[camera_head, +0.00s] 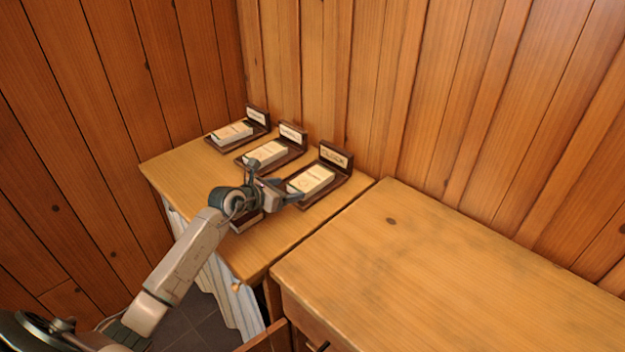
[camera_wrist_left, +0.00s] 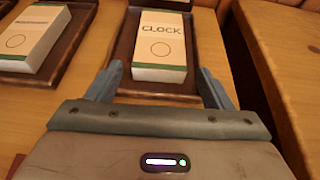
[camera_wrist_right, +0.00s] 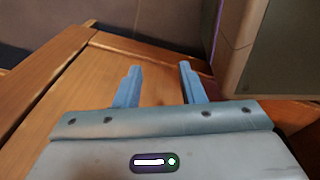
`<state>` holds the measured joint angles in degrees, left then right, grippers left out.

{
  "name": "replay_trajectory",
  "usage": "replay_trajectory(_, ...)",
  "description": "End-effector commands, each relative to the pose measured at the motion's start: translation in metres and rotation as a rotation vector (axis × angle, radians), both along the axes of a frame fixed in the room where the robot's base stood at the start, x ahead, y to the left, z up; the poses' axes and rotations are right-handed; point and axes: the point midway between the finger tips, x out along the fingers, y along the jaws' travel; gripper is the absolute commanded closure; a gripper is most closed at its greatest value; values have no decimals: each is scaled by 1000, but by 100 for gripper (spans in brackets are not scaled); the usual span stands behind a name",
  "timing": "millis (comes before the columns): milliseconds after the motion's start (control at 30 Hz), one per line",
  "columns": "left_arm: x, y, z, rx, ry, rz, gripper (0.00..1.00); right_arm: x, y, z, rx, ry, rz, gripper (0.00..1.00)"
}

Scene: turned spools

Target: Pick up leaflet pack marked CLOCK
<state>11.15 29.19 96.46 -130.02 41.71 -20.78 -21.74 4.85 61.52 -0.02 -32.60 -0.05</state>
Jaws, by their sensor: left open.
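The leaflet pack marked CLOCK (camera_head: 311,179) is a cream block lying flat in a dark wooden holder (camera_head: 337,157) whose upright back carries a CLOCK label. The left wrist view shows the same pack (camera_wrist_left: 162,45) straight ahead, with CLOCK printed above a circle. My left gripper (camera_head: 285,191) is open and empty, just in front of the pack's near end. In the left wrist view its fingers (camera_wrist_left: 160,82) stand wide apart, one toward each side of the pack. My right gripper (camera_wrist_right: 160,80) shows only in its wrist view, open and empty above a wooden surface.
Two similar holders with packs, a middle one (camera_head: 265,153) and a far-left one (camera_head: 232,132), stand on the same table (camera_head: 170,168). A dark object (camera_head: 246,221) lies partly hidden under my left arm. The right-hand wooden top (camera_head: 440,270) is bare. Plank walls close the back.

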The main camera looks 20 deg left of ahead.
Motion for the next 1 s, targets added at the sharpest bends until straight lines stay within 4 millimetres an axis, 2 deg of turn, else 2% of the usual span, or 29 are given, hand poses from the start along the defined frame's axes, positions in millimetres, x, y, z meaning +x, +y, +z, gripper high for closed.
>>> replay_trajectory(267, 23, -8, -9, -3, 0, 0, 25, 0, 0, -1, 0, -7, 1, 64)
replay_trajectory(533, 57, -18, -23, -2, 0, 0, 25, -6, -1, -6, 0, 0, -1, 64)
replay_trajectory(833, 62, -20, -27, 1, 0, -1, 25, -7, -1, -7, 0, -3, -2, 64)
replay_trajectory(867, 62, -20, -27, 0, 0, -1, 27, -7, -1, -7, 0, -2, -2, 64)
replay_trajectory(1000, 62, -20, -27, 0, 0, -1, 55, -8, -1, -7, 0, 0, -1, 64)
